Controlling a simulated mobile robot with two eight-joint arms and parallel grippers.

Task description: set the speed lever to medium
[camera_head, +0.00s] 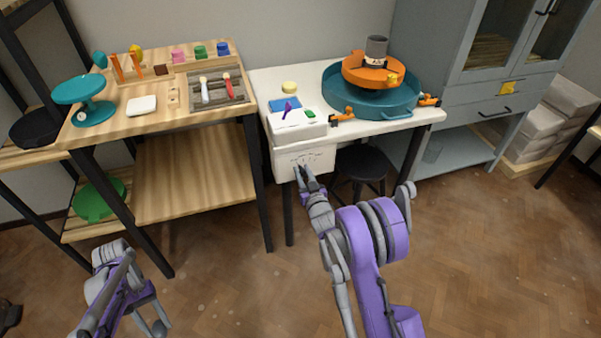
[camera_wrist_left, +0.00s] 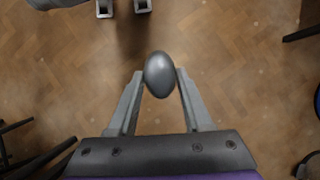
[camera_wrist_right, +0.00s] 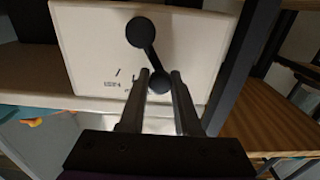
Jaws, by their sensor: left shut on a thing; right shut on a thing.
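The white control box (camera_head: 303,158) hangs under the front of the white table, with small dark marks on its face. In the right wrist view the speed lever (camera_wrist_right: 151,56) is a dark bar on this white face (camera_wrist_right: 200,50), running from a round black disc to a round knob (camera_wrist_right: 160,84). My right gripper (camera_head: 300,172) is at the box face, shut on the knob; its fingers (camera_wrist_right: 161,76) hide part of the marks. My left gripper (camera_wrist_left: 160,84) is low over the floor, away from the table, shut on a smooth grey egg-shaped thing (camera_wrist_left: 159,68).
The white table (camera_head: 262,82) carries a teal basin (camera_head: 340,100) with an orange wheel. A wooden bench (camera_head: 145,122) with tools stands to the left. A black stool (camera_head: 362,163) is under the table, right of the box. The wooden floor (camera_head: 220,290) between my arms is clear.

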